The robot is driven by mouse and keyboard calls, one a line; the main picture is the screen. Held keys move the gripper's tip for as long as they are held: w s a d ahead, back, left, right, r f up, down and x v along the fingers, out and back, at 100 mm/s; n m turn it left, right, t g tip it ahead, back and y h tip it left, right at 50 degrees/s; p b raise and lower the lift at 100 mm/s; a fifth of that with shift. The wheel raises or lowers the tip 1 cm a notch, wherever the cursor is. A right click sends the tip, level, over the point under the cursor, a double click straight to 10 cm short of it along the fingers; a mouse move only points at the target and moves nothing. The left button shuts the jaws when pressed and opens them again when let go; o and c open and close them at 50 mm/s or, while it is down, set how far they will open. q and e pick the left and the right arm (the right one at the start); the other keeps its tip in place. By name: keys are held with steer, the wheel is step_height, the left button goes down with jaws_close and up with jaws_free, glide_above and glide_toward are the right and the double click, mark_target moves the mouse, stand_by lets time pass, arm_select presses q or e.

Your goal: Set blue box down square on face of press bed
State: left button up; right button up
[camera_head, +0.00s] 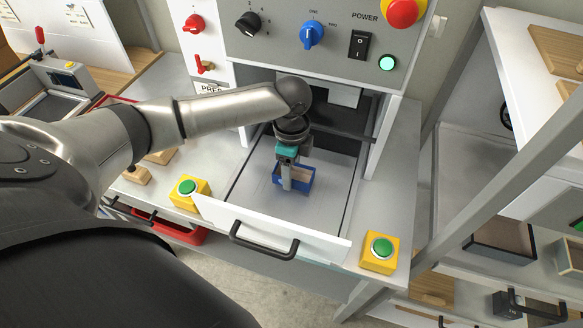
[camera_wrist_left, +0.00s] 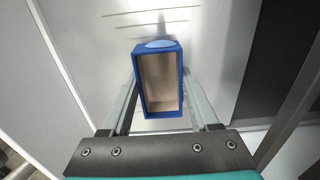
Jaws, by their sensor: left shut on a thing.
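The blue box (camera_head: 307,181) is a small open-topped box with a tan inside, over the grey press bed (camera_head: 328,172). It also shows in the left wrist view (camera_wrist_left: 160,84), between the two fingers. My left gripper (camera_head: 287,186) comes down from above and is shut on the blue box. One finger covers part of the box in the head view. I cannot tell whether the box's underside touches the bed. The bed also shows in the left wrist view (camera_wrist_left: 205,55), with thin lines on its face. My right gripper is not in view.
A white front panel with a black handle (camera_head: 263,243) closes the near side of the bed. Yellow boxes with green buttons stand at left (camera_head: 188,190) and right (camera_head: 380,250). The control panel (camera_head: 290,45) overhangs behind, and a metal rack (camera_head: 480,150) stands at right.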

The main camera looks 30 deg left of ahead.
arm_select(q)
steer(key=shift+f, duration=0.2)
stand_by(0.6)
steer(key=shift+f+b, duration=0.3)
steer(key=shift+f, duration=0.3)
steer(key=o, duration=1.4)
steer(key=shift+r, duration=0.1)
step_height(320, 180, up, 15)
steer(key=shift+r+p, duration=0.1)
steer(key=shift+p, duration=1.15)
